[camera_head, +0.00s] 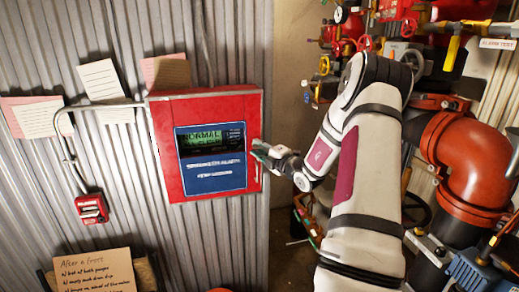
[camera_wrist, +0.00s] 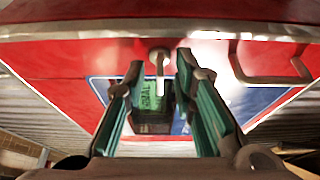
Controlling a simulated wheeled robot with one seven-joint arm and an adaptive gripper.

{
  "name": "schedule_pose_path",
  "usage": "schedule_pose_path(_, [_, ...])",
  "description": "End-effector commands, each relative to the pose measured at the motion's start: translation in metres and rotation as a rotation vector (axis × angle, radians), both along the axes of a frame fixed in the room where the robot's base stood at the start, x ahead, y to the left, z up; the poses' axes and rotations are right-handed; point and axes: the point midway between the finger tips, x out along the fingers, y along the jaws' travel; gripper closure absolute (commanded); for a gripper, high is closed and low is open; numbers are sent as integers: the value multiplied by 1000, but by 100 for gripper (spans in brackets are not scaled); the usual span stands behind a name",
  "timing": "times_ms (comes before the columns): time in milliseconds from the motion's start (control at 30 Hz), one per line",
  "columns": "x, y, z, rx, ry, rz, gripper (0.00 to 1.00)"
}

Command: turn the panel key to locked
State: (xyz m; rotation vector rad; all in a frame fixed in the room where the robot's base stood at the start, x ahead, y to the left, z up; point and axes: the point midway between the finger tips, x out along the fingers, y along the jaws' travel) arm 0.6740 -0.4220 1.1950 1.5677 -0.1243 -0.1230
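The red alarm panel (camera_head: 215,100) hangs on the corrugated wall, its lit green display (camera_head: 205,138) reading NORMAL. In the wrist view the panel's red face (camera_wrist: 60,60) fills the upper part, and the green display (camera_wrist: 150,98) shows between my fingers. A small pale metal key (camera_wrist: 159,57) stands out from the panel between my fingertips, with space visible on both sides. My gripper (camera_wrist: 158,68) is open around it. In the head view my gripper (camera_head: 262,153) is at the panel's right edge, and the key cannot be made out there.
A pale bar handle (camera_wrist: 262,72) is on the panel right of my fingers. A small red call box (camera_head: 91,209) and paper notes (camera_head: 105,88) are on the wall to the left. Red pipework (camera_head: 465,155) and valves crowd the right side.

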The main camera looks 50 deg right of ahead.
Motion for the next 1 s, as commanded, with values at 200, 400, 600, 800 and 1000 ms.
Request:
schedule_pose_path(200, [0, 0, 0, 0, 0, 0, 86])
schedule_pose_path(400, [0, 0, 0, 0, 0, 0, 100])
schedule_pose_path(600, [0, 0, 0, -8, 5, 0, 100])
schedule_pose_path(800, [0, 0, 0, -60, 38, 0, 100])
schedule_pose_path(1000, [1, 0, 1, -174, 107, 0, 100])
